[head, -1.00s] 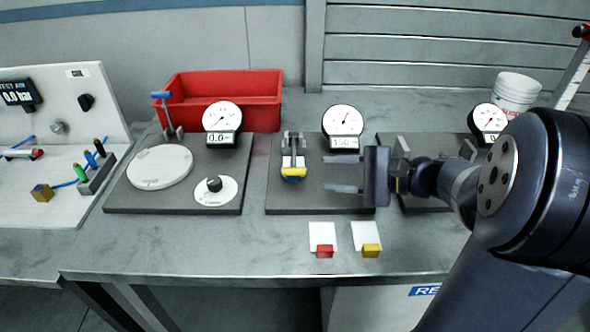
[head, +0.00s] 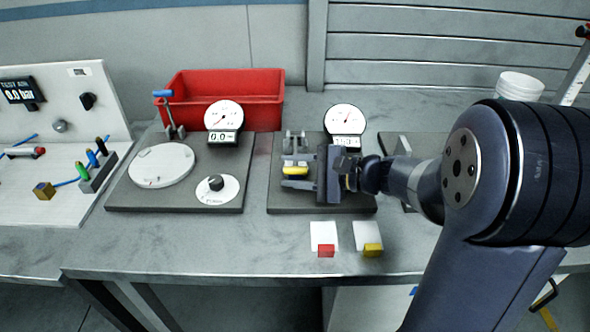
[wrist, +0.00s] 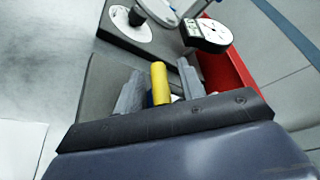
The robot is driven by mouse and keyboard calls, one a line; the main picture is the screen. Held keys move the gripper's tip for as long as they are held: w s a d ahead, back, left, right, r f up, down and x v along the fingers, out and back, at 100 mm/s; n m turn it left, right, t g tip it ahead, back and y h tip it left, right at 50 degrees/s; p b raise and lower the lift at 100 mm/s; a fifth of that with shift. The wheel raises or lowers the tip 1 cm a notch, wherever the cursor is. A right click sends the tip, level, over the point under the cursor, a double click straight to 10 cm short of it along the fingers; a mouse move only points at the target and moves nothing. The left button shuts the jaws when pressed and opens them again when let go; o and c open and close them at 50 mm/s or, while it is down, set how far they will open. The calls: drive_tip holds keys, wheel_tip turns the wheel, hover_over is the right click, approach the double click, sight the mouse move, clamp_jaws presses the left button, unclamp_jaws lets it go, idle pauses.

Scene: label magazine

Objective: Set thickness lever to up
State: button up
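A yellow bar-shaped handle (head: 296,170), which looks like the thickness lever, sits on the middle dark plate (head: 290,204) below a round dial gauge (head: 345,119). My gripper (head: 284,171) reaches in from the right, with one finger behind the yellow handle and one in front. In the wrist view the yellow handle (wrist: 159,82) stands between my two fingers (wrist: 158,88), with gaps showing on both sides. The gripper is open. A blue part shows below the yellow handle. The base of the lever is hidden by my gripper.
The left plate (head: 120,199) carries a white disc (head: 161,165), a knob (head: 217,187), a dial and a blue-topped post (head: 169,112). A red bin (head: 260,95) stands behind.

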clamp_jaws()
idle(0.3)
drive_tip(key=shift+r, duration=0.1)
